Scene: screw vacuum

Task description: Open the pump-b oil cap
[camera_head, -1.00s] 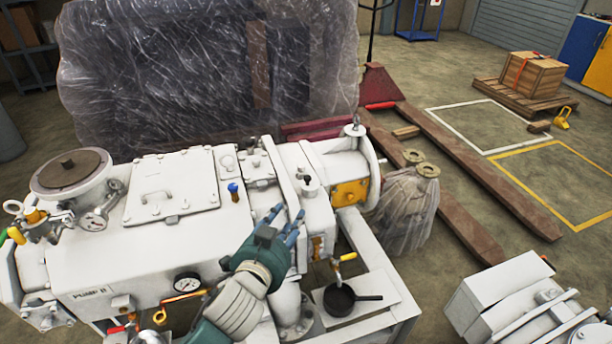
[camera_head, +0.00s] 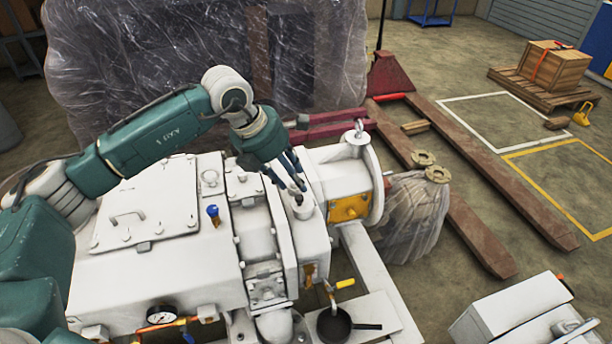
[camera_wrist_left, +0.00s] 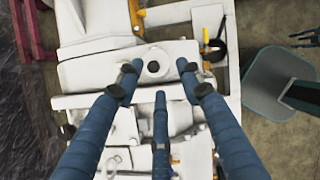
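The pump-b oil cap (camera_head: 303,208) is a small pale round cap with a dark centre on top of the white pump housing (camera_head: 145,270). In the left wrist view the cap (camera_wrist_left: 153,68) lies between the fingertips, with dark at its middle. My left gripper (camera_head: 288,172) reaches in from the left, its dark blue fingers pointing down just above the cap. In the left wrist view the three fingers of my left gripper (camera_wrist_left: 158,76) are spread and hold nothing. Contact with the cap cannot be made out. My right gripper seems to show only as small dark fingers (camera_wrist_left: 305,38).
A black pan (camera_head: 335,325) sits below a yellow-handled valve (camera_head: 345,284). An upright lifting eye (camera_head: 359,130) stands to the right of the cap. A plastic-wrapped load (camera_head: 150,80) stands behind the pump. Another white machine (camera_head: 515,315) is at the lower right.

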